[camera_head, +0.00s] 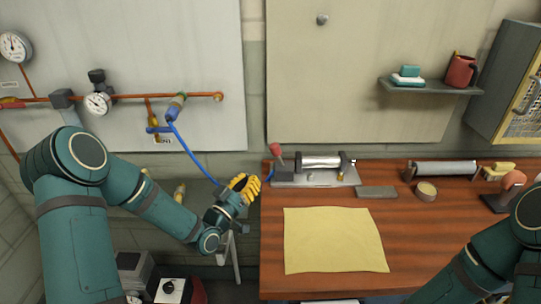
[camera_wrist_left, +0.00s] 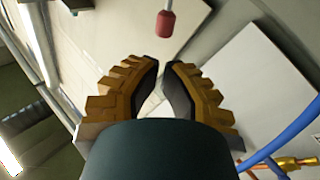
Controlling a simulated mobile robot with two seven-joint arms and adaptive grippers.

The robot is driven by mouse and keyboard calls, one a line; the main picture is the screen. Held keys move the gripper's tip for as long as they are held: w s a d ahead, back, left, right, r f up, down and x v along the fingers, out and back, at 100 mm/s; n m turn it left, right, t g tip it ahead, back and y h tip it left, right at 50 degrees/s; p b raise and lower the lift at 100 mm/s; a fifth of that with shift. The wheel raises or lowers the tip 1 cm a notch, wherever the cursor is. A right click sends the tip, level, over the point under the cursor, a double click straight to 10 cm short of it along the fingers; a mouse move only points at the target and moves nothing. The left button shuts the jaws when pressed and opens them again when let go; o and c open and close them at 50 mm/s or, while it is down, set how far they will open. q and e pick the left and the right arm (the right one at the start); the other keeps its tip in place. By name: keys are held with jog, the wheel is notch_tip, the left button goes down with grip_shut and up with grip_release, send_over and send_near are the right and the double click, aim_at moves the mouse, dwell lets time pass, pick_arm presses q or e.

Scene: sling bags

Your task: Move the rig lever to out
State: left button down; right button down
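The rig (camera_head: 318,177) is a metal plate with a shiny cylinder, at the left back of the wooden bench. Its lever has a red knob (camera_head: 275,149) and stands up at the rig's left end. In the left wrist view the red knob (camera_wrist_left: 166,23) hangs at the top, beyond the fingertips. My left gripper (camera_head: 246,186) has yellow fingers and is just left of the bench edge, below and left of the knob, apart from it. In the left wrist view its fingers (camera_wrist_left: 163,66) are parted with nothing between them. My right gripper is out of view.
A yellow cloth (camera_head: 332,240) lies on the bench (camera_head: 410,255). A grey block (camera_head: 377,192), a tape roll (camera_head: 426,191) and an orange-knobbed device (camera_head: 512,181) stand to the right. A blue hose (camera_head: 196,160) runs from the wall pipe past my left gripper towards the rig.

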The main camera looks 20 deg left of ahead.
aim_at(274, 151)
pick_arm(q)
jog(key=x, duration=1.1)
